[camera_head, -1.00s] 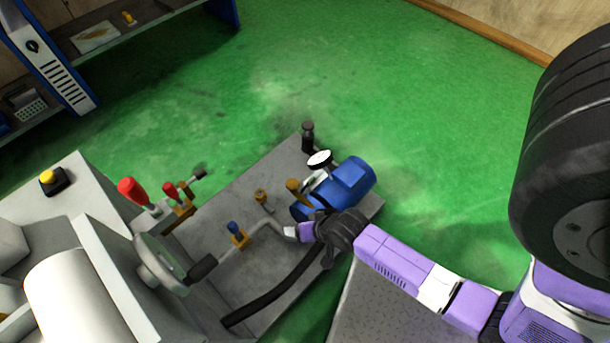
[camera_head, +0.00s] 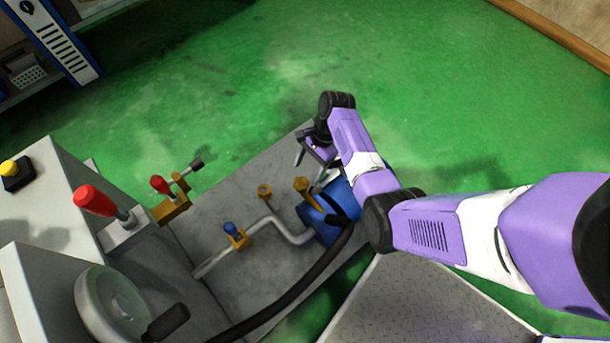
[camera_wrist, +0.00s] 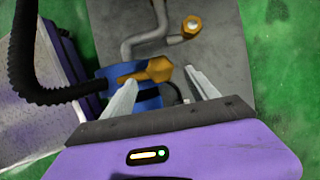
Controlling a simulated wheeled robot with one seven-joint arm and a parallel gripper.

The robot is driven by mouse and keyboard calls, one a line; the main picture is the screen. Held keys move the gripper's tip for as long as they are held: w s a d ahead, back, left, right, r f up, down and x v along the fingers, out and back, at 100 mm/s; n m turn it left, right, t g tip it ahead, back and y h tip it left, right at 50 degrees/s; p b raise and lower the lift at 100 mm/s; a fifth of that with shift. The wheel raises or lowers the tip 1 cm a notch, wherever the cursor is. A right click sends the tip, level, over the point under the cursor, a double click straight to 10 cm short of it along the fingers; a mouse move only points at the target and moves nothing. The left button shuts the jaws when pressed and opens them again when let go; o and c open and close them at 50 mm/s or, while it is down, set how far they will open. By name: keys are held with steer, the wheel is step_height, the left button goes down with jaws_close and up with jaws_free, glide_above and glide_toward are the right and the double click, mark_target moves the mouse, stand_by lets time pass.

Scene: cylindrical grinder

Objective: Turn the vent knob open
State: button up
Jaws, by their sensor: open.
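A brass-coloured knob (camera_head: 306,188) stands on a stem by the blue pump body (camera_head: 345,197); the frames do not label it as the vent knob. My gripper (camera_head: 309,170) is open above the far end of the pump, fingers pointing down toward it. In the wrist view the brass knob (camera_wrist: 156,70) shows between and just beyond the two grey fingertips (camera_wrist: 160,78). I cannot tell whether they touch it. A second brass fitting (camera_wrist: 191,26) lies farther off. My arm hides part of the pump; the gauge is hidden.
A bent grey pipe (camera_head: 277,222) with a blue-handled valve (camera_head: 230,229) runs across the grey plate. A black hose (camera_head: 300,289) curves close to the pump. Red-handled levers (camera_head: 97,201) and a handwheel (camera_head: 112,305) stand at the left. Green floor is clear behind.

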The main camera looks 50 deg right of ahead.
mark_target(301, 183)
steer(key=b+x, duration=0.2)
steer(key=x, duration=0.5)
steer(key=shift+c, duration=0.2)
steer(key=c, duration=1.3)
